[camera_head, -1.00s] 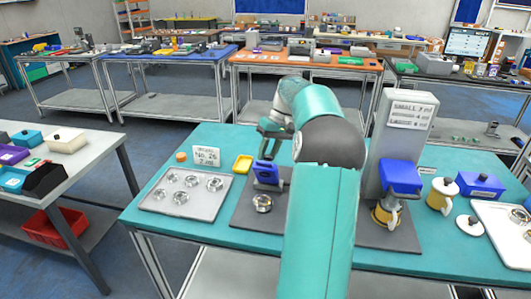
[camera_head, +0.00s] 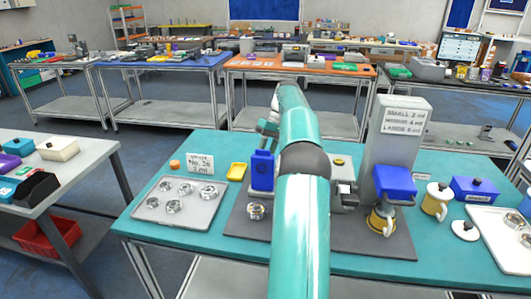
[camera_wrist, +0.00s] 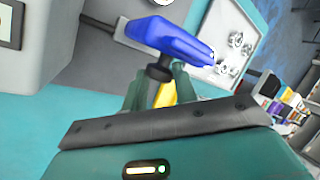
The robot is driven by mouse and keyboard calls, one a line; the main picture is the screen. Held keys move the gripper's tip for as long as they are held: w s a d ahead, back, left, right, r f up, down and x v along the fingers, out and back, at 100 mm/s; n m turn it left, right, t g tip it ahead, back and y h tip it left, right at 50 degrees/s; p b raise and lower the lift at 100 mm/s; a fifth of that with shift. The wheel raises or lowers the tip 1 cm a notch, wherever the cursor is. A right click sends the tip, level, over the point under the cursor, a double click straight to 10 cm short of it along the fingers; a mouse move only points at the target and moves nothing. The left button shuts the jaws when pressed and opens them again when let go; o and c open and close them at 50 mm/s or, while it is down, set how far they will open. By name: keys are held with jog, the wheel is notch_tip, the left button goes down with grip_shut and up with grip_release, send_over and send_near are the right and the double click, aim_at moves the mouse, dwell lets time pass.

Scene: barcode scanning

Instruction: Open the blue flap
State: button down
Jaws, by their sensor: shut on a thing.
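The blue flap (camera_head: 262,171) stands upright on the dark mat, left of my arm in the head view. In the wrist view the blue flap (camera_wrist: 176,40) shows with a dark knob (camera_wrist: 157,73) on it. My gripper (camera_wrist: 160,88) is shut on that knob, one green finger on each side. In the head view my gripper (camera_head: 268,130) is at the top of the flap, partly hidden by my arm. The flap's hinge is hidden.
A tray (camera_head: 205,217) of several metal parts lies left of the mat, with a yellow dish (camera_head: 237,172) and a label card (camera_head: 201,163) behind it. A tall grey dispenser (camera_head: 398,130) with a blue block (camera_head: 396,182) stands to the right.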

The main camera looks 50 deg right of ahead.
jog(key=shift+s+d+f, duration=0.2)
jog(key=shift+s+f, duration=0.15)
jog(key=shift+s, duration=0.15)
jog(key=c, duration=1.1)
grip_release()
jog(key=shift+o, duration=0.2)
jog(key=shift+w+a, duration=0.1)
jog(key=shift+w+a+r, duration=0.1)
jog(key=shift+w+r, duration=0.1)
jog(key=s+a+r, duration=0.1)
jog(key=r, duration=0.2)
jog(key=s+a+r, duration=0.1)
jog(key=r, duration=0.2)
jog(key=s+a+r, duration=0.1)
jog(key=r, duration=0.2)
jog(key=shift+s+a+r, duration=0.15)
jog(key=shift+s+a, duration=0.15)
jog(key=shift+s, duration=0.1)
jog(key=s+a+r, duration=0.3)
jog(key=s+a, duration=0.2)
jog(key=a, duration=0.1)
jog(key=shift+s+a+r, duration=0.3)
jog(key=shift+s, duration=0.1)
